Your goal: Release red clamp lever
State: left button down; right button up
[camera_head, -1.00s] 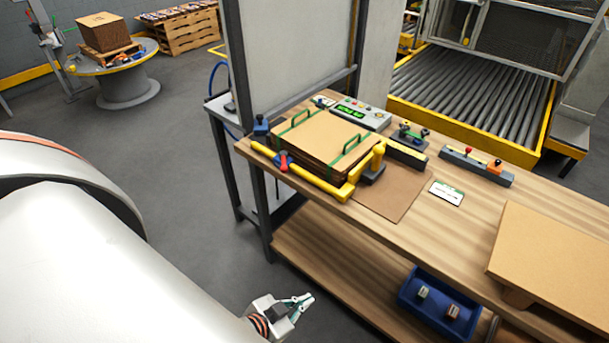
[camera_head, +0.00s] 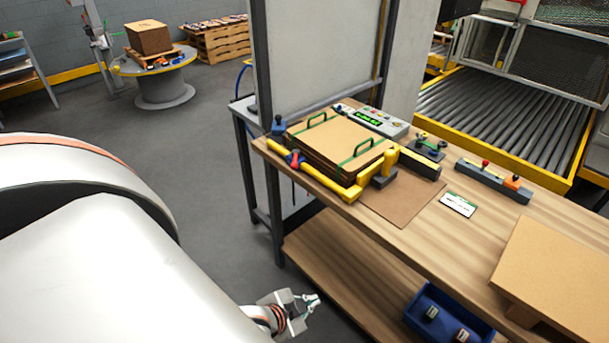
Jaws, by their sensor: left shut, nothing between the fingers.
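The red clamp lever (camera_head: 297,160) is small in the head view. It sits beside a blue part on the yellow rail (camera_head: 325,181) along the near left side of the clamping fixture. The fixture holds a stack of brown sheets (camera_head: 345,138) with green straps and handles. My left gripper (camera_head: 314,302) is low in the picture, in front of the bench and well below the lever. It is shut and empty, apart from everything. My right gripper is not in view.
The wooden bench (camera_head: 480,223) carries a control box (camera_head: 375,122), a grey bar with red and orange knobs (camera_head: 492,180), and a board (camera_head: 550,265). A blue bin (camera_head: 418,316) stands on the lower shelf. A dark upright post (camera_head: 264,60) stands left of the fixture.

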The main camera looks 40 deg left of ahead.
pick_arm(q)
jog(key=s+a+r+m+g+y+b, duration=0.1)
jog(key=s+a+r+y+b, duration=0.15)
jog(key=a, duration=0.25)
jog(key=s+a+r+g+y+b, duration=0.1)
jog(key=a+g+y+b, duration=0.15)
jog(key=a, duration=0.35)
jog(key=w+a+r+n+t+y, duration=0.1)
jog(key=w+r+y, duration=0.1)
jog(key=w, duration=0.4)
jog(key=w+a+r+t+y, duration=0.2)
jog(key=w+r+y, duration=0.1)
jog(key=w, duration=0.4)
jog(key=w+d+r+t+y, duration=0.1)
jog(key=w+d+r+y, duration=0.1)
jog(key=w+r, duration=0.8)
jog(key=shift+w+d+r+n+t+y, duration=0.15)
jog(key=shift+w+d+n+t+y, duration=0.2)
jog(key=shift+y, duration=0.55)
jog(key=shift+a, duration=0.15)
